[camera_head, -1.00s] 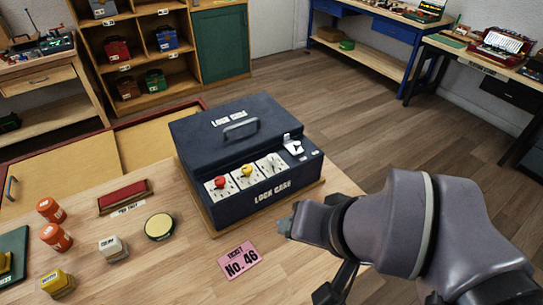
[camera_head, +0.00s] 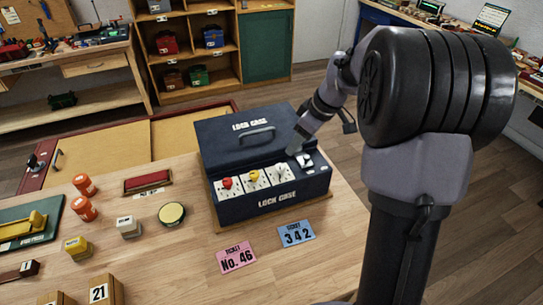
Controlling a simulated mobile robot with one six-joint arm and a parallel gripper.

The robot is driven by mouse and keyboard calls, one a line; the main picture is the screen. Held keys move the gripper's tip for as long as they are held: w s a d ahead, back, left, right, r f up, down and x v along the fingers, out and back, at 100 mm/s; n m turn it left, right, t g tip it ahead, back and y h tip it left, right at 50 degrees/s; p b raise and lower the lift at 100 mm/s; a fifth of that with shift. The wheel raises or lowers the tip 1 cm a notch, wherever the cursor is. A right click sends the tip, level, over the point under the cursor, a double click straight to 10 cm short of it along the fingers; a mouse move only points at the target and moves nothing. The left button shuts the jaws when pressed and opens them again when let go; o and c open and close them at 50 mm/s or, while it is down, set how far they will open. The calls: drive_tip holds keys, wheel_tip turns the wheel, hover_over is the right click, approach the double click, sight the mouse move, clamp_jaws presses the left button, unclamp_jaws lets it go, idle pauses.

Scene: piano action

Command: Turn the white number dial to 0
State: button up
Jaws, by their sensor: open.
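The dark blue lock case (camera_head: 215,198) stands on the wooden table with a handle on its lid. Its sloped front holds three dials in a row on white plates: a red dial (camera_head: 227,183), a yellow dial (camera_head: 254,175) and a white dial (camera_head: 280,171) at the right. The white dial's setting is too small to read. My gripper (camera_head: 296,149) is above the right part of the case, just above and right of the white dial, angled down and left. It is open, with nothing seen in it. Whether it touches the case cannot be told.
A white latch-like piece (camera_head: 304,160) sits right of the dials, close to my gripper. A pink ticket "No. 46" (camera_head: 236,257) and a blue ticket "342" (camera_head: 297,233) lie in front. Stamps and a round yellow pad (camera_head: 172,213) are at left.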

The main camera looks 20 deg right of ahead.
sight(280, 167)
drive_tip(key=b+x, duration=0.3)
drive_tip(key=x, duration=1)
clamp_jaws()
